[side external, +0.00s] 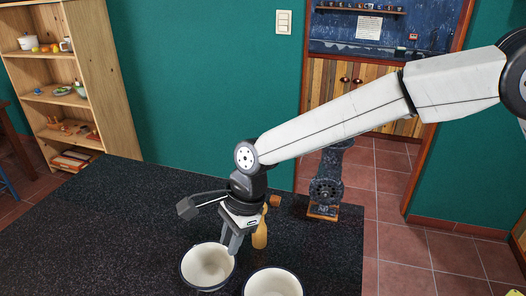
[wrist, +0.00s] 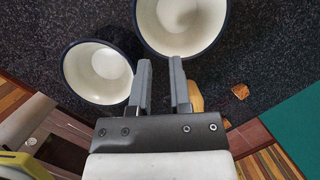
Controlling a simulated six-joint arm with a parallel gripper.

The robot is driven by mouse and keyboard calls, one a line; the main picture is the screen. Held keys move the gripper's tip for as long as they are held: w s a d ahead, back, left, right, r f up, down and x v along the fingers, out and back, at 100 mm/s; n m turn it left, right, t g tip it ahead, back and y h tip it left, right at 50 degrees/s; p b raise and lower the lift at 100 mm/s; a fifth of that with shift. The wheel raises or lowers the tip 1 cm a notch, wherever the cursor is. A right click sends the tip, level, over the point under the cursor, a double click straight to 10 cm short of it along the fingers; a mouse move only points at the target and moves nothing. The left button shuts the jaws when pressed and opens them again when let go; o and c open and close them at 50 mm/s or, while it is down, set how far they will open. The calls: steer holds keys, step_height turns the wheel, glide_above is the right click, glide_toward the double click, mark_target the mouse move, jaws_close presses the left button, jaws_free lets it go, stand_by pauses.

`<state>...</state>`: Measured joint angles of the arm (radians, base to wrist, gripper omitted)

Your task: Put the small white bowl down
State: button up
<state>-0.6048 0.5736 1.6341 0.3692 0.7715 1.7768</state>
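Two white bowls with dark outsides are in view, both upright. In the side view one bowl (side external: 208,266) is just below and left of my gripper (side external: 232,243), and the other bowl (side external: 272,282) is nearer the camera, cut by the bottom edge. In the wrist view one bowl (wrist: 180,22) is at the top and a smaller-looking bowl (wrist: 98,72) is at the left. My gripper (wrist: 160,60) has a gap between its fingers with no bowl wall visible in it. Its left finger overlaps the smaller-looking bowl's right edge; whether it touches is unclear.
A dark speckled countertop (side external: 100,225) lies under the bowls, with free room to the left. A yellow bottle-like object (side external: 260,234) stands right beside my gripper. A small brown block (side external: 275,201) lies behind it. A wooden shelf (side external: 95,75) stands far left.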

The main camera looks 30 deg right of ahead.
mark_target(229, 277)
steer(key=shift+s+r+n+t, duration=1.45)
steer(key=shift+s+t, duration=0.35)
steer(key=shift+s, duration=0.35)
steer(key=shift+a+f, duration=0.2)
steer(key=shift+f, duration=2.45)
steer(key=shift+x, duration=1.3)
steer(key=shift+x, duration=2.6)
steer(key=shift+d, duration=0.15)
